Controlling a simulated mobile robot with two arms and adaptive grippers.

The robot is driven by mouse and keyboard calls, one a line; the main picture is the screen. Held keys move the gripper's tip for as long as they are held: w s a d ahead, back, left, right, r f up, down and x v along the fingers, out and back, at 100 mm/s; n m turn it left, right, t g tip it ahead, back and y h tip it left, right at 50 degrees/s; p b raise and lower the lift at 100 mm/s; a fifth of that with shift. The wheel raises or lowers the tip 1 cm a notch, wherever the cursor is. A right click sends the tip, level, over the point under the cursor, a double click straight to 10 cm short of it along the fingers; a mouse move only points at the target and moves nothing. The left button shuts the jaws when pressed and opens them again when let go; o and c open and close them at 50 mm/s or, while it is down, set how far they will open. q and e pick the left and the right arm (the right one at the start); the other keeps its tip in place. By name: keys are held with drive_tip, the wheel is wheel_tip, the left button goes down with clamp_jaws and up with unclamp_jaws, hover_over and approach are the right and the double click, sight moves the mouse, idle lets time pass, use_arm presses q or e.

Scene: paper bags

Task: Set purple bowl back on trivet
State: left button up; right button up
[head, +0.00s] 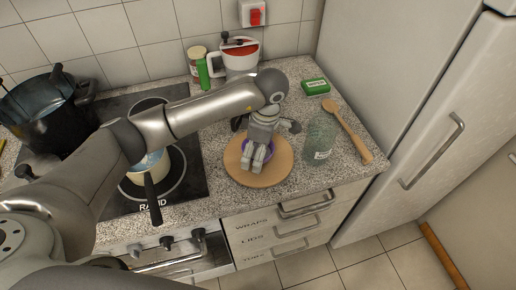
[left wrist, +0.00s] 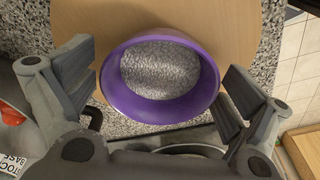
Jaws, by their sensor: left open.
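The purple bowl (left wrist: 160,108) shows from above in the left wrist view, with speckled grey inside its rim. It overlaps the edge of the round wooden trivet (left wrist: 80,20); I cannot tell whether it rests flat on it. In the head view the trivet (head: 245,177) lies on the counter, and a little of the bowl (head: 270,152) shows behind my fingers. My left gripper (head: 257,160) is open and points down over the bowl. Its fingers (left wrist: 165,85) stand on either side of the bowl, with gaps between. My right gripper is not in view.
A green glass jar (head: 321,138) and a wooden spoon (head: 350,133) are right of the trivet. A saucepan (head: 148,170) and a dark pot (head: 50,112) are on the stove at left.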

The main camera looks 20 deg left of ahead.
use_arm(q)
drive_tip(key=shift+r, duration=0.2)
drive_tip(key=shift+w+r, duration=0.1)
drive_tip(key=shift+r, duration=0.25)
wheel_tip(320, 180, up, 11)
drive_tip(key=d+b, duration=0.1)
drive_tip(key=b, duration=0.1)
drive_tip(key=shift+d, duration=0.2)
idle(0.3)
